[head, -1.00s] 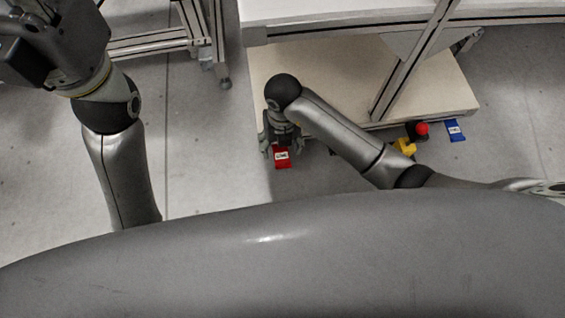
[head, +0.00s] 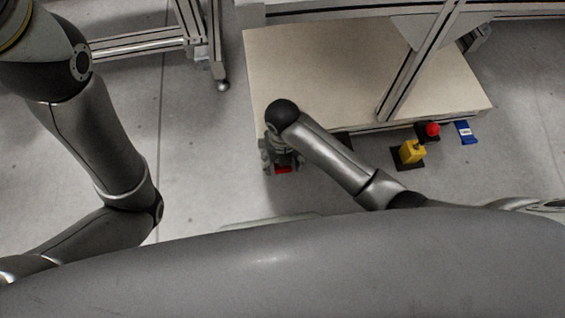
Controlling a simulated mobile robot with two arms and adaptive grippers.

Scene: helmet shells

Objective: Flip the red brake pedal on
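The red brake pedal (head: 283,169) is near the floor, in front of the low beige platform's front left part. Only a small red patch of it shows; the rest is hidden under my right gripper. My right gripper (head: 282,165) is directly over the pedal, pointing down, with its fingers around or just above the red patch. I cannot tell whether it touches the pedal or how far its fingers are apart. My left arm (head: 95,130) is at the left, and its gripper is outside the picture.
A yellow block (head: 411,152) on a dark base, a red knob (head: 432,129) and a blue pedal (head: 466,133) stand along the front right edge of the beige platform (head: 330,75). A metal frame leg (head: 420,65) crosses the platform.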

